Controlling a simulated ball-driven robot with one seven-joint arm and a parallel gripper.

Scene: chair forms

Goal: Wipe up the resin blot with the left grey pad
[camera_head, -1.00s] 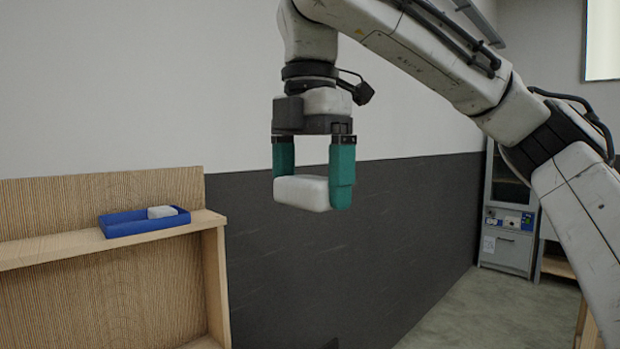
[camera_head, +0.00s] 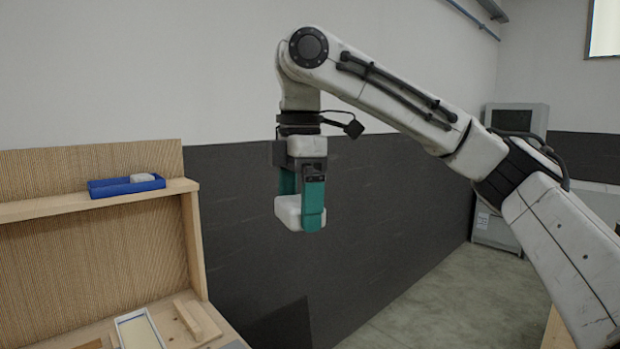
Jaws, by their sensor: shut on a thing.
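My gripper (camera_head: 301,208) is shut on a light grey pad (camera_head: 287,212), held between its two green fingers. The pad hangs in the air in front of the dark lower wall, to the right of the wooden bench and clear of it. A second light grey pad (camera_head: 142,177) lies in a blue tray (camera_head: 110,189) on the bench's upper shelf. I cannot see the resin blot.
The wooden shelf (camera_head: 40,208) and its right side post (camera_head: 193,245) stand at the left. On the worktop below are a pale framed tray with a yellowish inside (camera_head: 138,330) and a wooden piece (camera_head: 197,320). A grey cabinet (camera_head: 497,228) stands at the back right.

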